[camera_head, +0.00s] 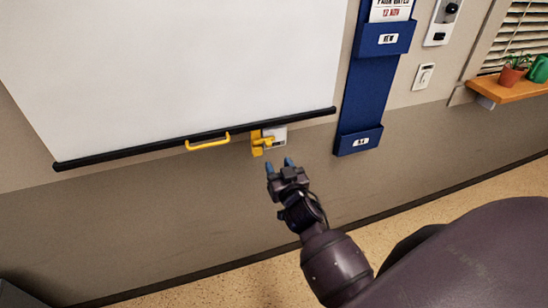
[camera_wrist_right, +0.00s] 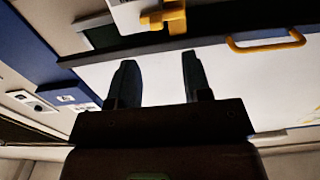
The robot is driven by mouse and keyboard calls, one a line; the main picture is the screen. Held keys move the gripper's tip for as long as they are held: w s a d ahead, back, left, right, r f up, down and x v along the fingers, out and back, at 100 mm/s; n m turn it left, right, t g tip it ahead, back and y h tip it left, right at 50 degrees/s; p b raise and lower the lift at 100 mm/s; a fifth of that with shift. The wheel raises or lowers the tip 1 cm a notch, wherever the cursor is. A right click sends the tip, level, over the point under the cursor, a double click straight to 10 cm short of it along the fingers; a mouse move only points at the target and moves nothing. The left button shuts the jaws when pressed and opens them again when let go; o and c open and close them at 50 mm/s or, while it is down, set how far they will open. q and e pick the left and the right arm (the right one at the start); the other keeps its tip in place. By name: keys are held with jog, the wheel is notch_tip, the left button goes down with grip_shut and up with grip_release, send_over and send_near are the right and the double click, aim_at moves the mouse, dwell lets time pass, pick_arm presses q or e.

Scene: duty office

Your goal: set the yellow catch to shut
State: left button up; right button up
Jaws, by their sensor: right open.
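The yellow catch (camera_head: 261,142) sits on the wall just under the black bottom bar of the white pull-down board (camera_head: 190,60), beside a small white plate (camera_head: 280,137). A yellow handle (camera_head: 208,142) hangs from the bar to its left. My right gripper (camera_head: 279,164) is open and empty, a little below and right of the catch, apart from it. In the right wrist view the two fingers (camera_wrist_right: 158,80) point toward the catch (camera_wrist_right: 166,17) at the top, and the handle (camera_wrist_right: 265,42) shows at right. My left gripper is not in view.
A blue wall holder (camera_head: 370,80) with pockets hangs right of the board. A switch (camera_head: 423,76) and a wooden shelf (camera_head: 515,92) with a potted plant are farther right.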

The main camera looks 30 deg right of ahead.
jog(key=shift+v, duration=1)
jog(key=s+a+f+n+g+y, duration=0.2)
jog(key=s+f+g, duration=0.1)
jog(key=s+f, duration=0.4)
jog(key=s+a+f+n+g+y, duration=0.1)
jog(key=s+a+f+g, duration=0.1)
jog(key=s+f, duration=0.5)
jog(key=s, duration=0.4)
jog(key=shift+s+f+n+g+y, duration=0.2)
jog(key=shift+s+n+g+y, duration=0.2)
